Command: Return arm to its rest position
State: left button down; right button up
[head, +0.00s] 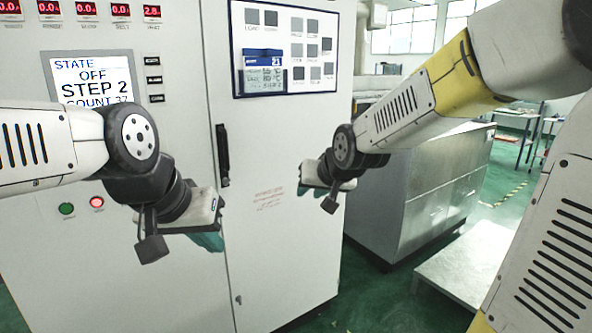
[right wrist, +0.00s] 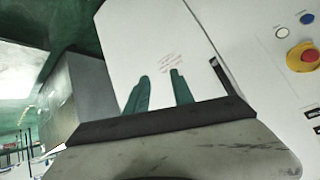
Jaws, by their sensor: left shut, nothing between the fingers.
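My left gripper (head: 210,241) is in the head view, in front of the control cabinet (head: 286,200). Its teal fingers point down and away, are mostly hidden behind its body, and are shut and empty. My right gripper (head: 304,190) is in the middle of the head view, in front of the cabinet's right part. In the right wrist view its two teal fingers (right wrist: 159,92) stand apart with a clear gap and nothing between them. Both arms are raised, and neither gripper visibly touches anything.
The cabinet has a screen (head: 91,80) reading STEP 2, a black door handle (head: 222,155) and lit buttons (head: 97,203). A red emergency stop (right wrist: 303,57) shows in the right wrist view. A grey metal box (head: 415,205) and low pale platform (head: 468,262) stand right. Green floor is partly open.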

jog(key=s+d+g, duration=0.1)
jog(key=s+d, duration=0.4)
jog(key=s, duration=0.5)
jog(key=s+d+g+h, duration=0.1)
jog(key=s+d, duration=0.4)
jog(key=s, duration=0.6)
jog(key=shift+s+d+r+g+h, duration=0.15)
jog(key=shift+d+r+g+h, duration=0.2)
jog(key=shift+g, duration=0.15)
